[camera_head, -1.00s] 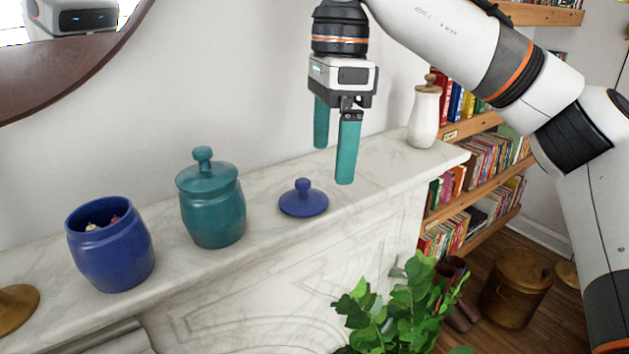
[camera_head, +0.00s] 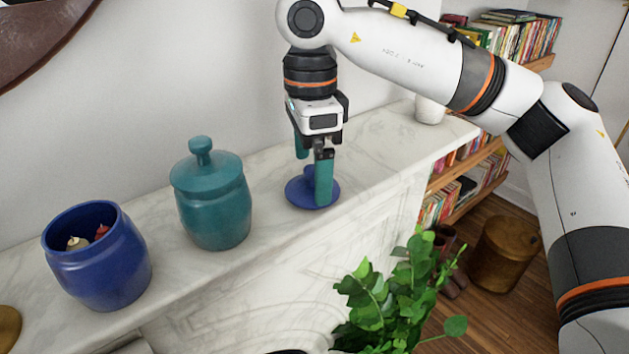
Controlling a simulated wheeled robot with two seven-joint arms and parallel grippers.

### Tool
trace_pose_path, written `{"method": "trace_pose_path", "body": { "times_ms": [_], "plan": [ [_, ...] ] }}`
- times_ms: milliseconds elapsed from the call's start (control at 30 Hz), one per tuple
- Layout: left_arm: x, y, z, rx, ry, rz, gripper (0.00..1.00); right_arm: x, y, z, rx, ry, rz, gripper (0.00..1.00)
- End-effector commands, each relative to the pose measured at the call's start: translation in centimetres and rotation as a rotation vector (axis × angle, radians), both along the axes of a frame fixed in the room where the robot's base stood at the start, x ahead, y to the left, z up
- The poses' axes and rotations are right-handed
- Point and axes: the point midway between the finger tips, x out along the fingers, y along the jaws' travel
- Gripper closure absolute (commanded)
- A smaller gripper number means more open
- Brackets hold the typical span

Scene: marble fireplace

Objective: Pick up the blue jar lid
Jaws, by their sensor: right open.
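The blue jar lid (camera_head: 297,196) lies flat on the marble mantel, knob up, to the right of the teal jar. My right gripper (camera_head: 312,178) points down at the lid with its teal fingers apart. The front finger hides part of the lid and its knob; the rear finger ends behind the knob. I cannot tell whether the fingers touch the lid. The open blue jar (camera_head: 98,262) stands at the left of the mantel with small items inside. My left gripper is not in view.
The lidded teal jar (camera_head: 213,205) stands between the blue jar and the lid. A white jar (camera_head: 429,111) stands at the mantel's far right end, partly behind my arm. A leafy plant (camera_head: 395,300) rises in front of the mantel. Bare marble (camera_head: 390,140) lies right of the lid.

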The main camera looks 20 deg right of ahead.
Motion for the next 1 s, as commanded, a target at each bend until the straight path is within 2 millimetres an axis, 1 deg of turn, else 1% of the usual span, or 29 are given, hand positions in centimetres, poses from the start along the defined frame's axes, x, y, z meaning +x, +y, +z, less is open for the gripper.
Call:
{"method": "trace_pose_path", "body": {
  "times_ms": [33,67,200,333,433,733,1000],
  "plan": [
    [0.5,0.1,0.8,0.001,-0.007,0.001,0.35,0.0,-0.1,-0.4,0.0,0.004,-0.001,0.02],
    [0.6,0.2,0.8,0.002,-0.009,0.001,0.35,0.0,-0.1,-0.9,0.0,0.003,0.0,0.02],
    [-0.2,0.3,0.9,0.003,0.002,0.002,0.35,0.0,0.0,-2.1,0.002,0.001,-0.001,0.02],
    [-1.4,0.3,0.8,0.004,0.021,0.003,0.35,0.0,0.0,-2.3,0.004,0.0,-0.001,0.02],
    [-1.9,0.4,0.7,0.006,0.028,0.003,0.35,0.0,0.0,-2.3,0.003,0.0,-0.001,0.02],
    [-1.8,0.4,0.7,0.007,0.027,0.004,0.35,0.0,0.0,-2.3,0.003,0.0,-0.001,0.51],
    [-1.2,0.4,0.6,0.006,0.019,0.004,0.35,0.1,0.0,-2.0,0.003,-0.001,-0.002,0.51]
  ]
}}
